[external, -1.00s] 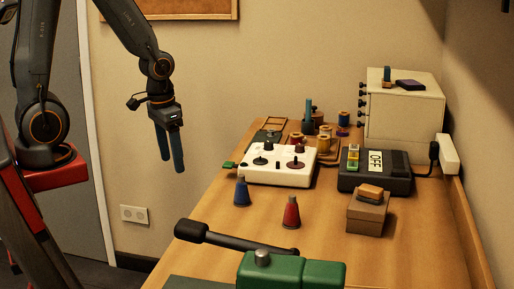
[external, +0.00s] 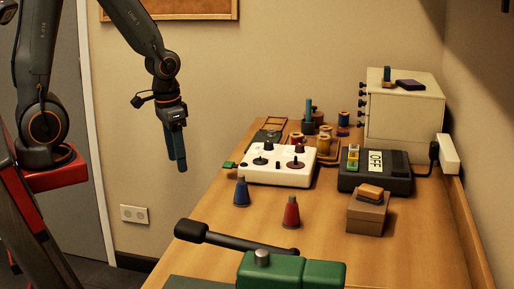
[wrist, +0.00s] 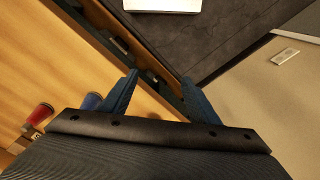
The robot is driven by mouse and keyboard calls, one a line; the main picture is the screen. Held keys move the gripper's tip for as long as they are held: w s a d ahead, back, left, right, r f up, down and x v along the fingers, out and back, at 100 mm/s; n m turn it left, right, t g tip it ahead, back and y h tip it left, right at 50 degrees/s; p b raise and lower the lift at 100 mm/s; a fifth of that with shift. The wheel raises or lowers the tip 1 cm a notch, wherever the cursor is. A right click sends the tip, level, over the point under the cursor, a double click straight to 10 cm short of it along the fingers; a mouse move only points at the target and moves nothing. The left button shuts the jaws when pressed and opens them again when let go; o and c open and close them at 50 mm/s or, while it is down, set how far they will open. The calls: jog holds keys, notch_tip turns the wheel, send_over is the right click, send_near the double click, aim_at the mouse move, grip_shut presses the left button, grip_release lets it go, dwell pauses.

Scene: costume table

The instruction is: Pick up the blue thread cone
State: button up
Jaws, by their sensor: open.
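The blue thread cone (external: 241,192) stands upright on the wooden table near its left edge, in front of the white control box. In the wrist view the blue cone (wrist: 91,101) shows at the left, partly hidden behind my gripper. My gripper (external: 177,163) hangs in the air to the left of the table, pointing down, apart from the cone and higher than it. In the wrist view its two blue fingers (wrist: 163,88) are spread with nothing between them.
A red thread cone (external: 291,213) stands right of the blue one. Behind are a white control box (external: 277,174) and a black device marked OFF (external: 376,181). A cardboard box (external: 367,215) stands at right. A green clamp-like tool (external: 290,270) with a black handle lies in front.

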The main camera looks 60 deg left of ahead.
jog(key=w+d+m, duration=0.6)
jog(key=d+m, duration=0.1)
jog(key=m, duration=0.1)
jog(key=r+m+g+b, duration=0.1)
jog(key=r+m, duration=0.1)
jog(key=m, duration=0.7)
send_over(241, 182)
jog(key=shift+w+a+f, duration=0.25)
jog(key=shift+w, duration=0.05)
jog(key=shift+d+f, duration=0.15)
jog(key=shift+a+f+p, duration=0.15)
jog(key=shift+f+p, duration=0.4)
jog(key=shift+f, duration=1.3)
jog(key=shift+a+f+p, duration=0.1)
jog(key=shift+f+p, duration=0.4)
jog(key=shift+f, duration=1.35)
jog(key=shift+c, duration=0.5)
jog(key=c, duration=1.1)
